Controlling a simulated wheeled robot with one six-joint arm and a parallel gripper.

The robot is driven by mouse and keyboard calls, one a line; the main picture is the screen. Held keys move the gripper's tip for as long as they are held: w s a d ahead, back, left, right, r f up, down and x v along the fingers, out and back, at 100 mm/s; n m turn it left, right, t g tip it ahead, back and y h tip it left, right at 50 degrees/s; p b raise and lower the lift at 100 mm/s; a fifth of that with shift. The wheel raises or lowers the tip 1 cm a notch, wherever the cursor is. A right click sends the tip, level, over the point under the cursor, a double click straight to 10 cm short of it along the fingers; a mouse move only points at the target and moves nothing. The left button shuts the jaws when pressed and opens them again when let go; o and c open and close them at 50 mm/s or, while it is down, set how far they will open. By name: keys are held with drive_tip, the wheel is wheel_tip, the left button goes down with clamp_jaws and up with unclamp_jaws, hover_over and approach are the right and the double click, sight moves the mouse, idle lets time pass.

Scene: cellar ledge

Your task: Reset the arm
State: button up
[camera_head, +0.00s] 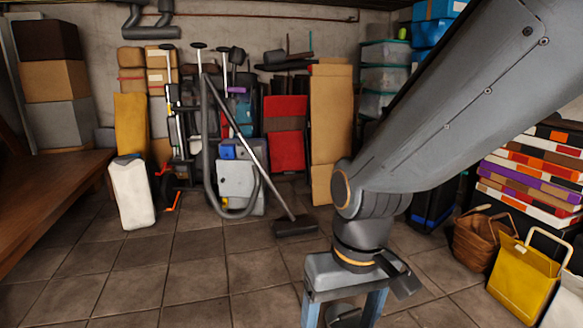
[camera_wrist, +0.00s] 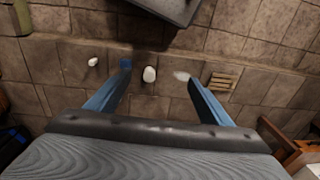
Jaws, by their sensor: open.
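My gripper (camera_head: 342,316) hangs from my grey arm at the lower middle of the head view, pointing down. Its two blue fingers are spread apart, and their tips are cut off by the bottom edge. In the wrist view the open gripper (camera_wrist: 156,76) has nothing held between its fingers. A small white object (camera_wrist: 149,74) shows between the fingertips, apparently on the tiled surface below.
In the wrist view lie another small white object (camera_wrist: 92,61) and a small wooden slatted piece (camera_wrist: 222,82). In the head view, a vacuum cleaner (camera_head: 238,180), white canister (camera_head: 131,193), wooden bench (camera_head: 50,195), wicker basket (camera_head: 483,240) and yellow bag (camera_head: 525,280) surround clear floor.

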drive_tip(key=s+d+r+m+p, duration=0.2)
drive_tip(key=d+r+m+p, duration=0.1)
drive_tip(key=d+r+p, duration=0.8)
drive_tip(key=shift+s+d+r+h+p, duration=0.3)
drive_tip(key=shift+r+p, duration=1.35)
drive_tip(key=shift+p, duration=1.65)
drive_tip(key=shift+w, duration=0.15)
